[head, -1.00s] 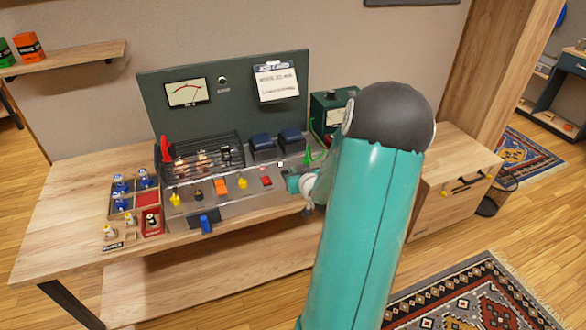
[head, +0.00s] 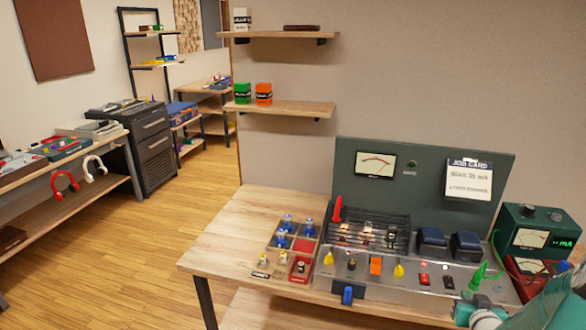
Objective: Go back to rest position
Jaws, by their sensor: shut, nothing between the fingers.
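My arm (head: 562,303) comes in at the lower right corner of the head view, teal and cut off by the frame. Its end, my gripper (head: 482,316), shows only in part at the bottom edge, in front of the bench panel's right end. It is shut and holds nothing. The fingertips are hard to make out.
The wooden bench (head: 232,235) carries an amp chassis (head: 375,265), a dark back panel (head: 425,165) with a job card (head: 469,178), a parts tray (head: 272,240) and a green meter (head: 535,232). Wall shelves (head: 285,106) hang above. Open floor (head: 130,245) lies left.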

